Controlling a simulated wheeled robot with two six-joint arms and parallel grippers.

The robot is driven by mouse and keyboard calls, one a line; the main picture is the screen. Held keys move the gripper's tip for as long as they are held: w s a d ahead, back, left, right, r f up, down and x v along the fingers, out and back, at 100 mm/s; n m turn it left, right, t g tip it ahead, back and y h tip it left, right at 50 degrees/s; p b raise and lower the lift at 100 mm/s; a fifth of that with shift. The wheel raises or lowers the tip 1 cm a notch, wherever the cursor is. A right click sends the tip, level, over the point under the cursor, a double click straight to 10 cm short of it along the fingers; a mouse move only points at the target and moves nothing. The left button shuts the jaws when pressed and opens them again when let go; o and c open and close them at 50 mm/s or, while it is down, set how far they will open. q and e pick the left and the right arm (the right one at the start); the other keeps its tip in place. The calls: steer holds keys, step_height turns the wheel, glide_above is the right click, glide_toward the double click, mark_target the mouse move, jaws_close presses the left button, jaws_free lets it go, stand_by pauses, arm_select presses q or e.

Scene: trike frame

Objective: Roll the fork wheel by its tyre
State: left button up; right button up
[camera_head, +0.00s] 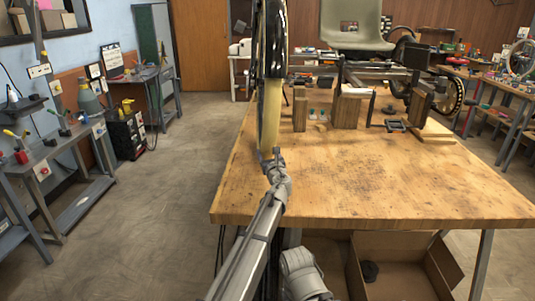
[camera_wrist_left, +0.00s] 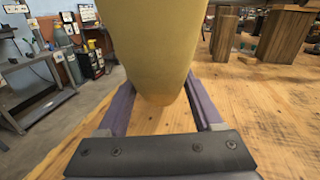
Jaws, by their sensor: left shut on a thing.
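The fork wheel (camera_head: 277,40) stands nearly edge-on at the table's near left part, with its top beyond the picture. Its upper part shows black, and the lower near stretch of its tyre (camera_head: 268,115) is tan. My left gripper (camera_head: 272,158) is at the bottom of this tan stretch. In the left wrist view the tan tyre (camera_wrist_left: 158,45) fills the space between the two purple fingers of my left gripper (camera_wrist_left: 160,88), which is shut on it. The exact contact of the fingertips is hidden behind the tyre. My right gripper is not in view.
The wooden table (camera_head: 370,185) has a wide bare area right of the wheel. The trike frame (camera_head: 375,72) with its grey seat (camera_head: 357,25) rests on wooden blocks (camera_head: 346,110) further back. An open cardboard box (camera_head: 400,282) is below the table.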

arm_select(q)
jaws_close()
steer(key=f+b, duration=0.1)
steer(key=w+b, duration=0.1)
steer(key=b, duration=0.1)
steer(key=w+f+t+b, duration=0.1)
steer(key=shift+w+a+f+b, duration=0.15)
steer(key=shift+a+f+b, duration=0.1)
steer(key=shift+f+b, duration=0.1)
steer(key=shift+w+b, duration=0.25)
steer(key=shift+b, duration=0.15)
steer(key=o, duration=1.2)
jaws_free()
steer(key=shift+s, duration=0.1)
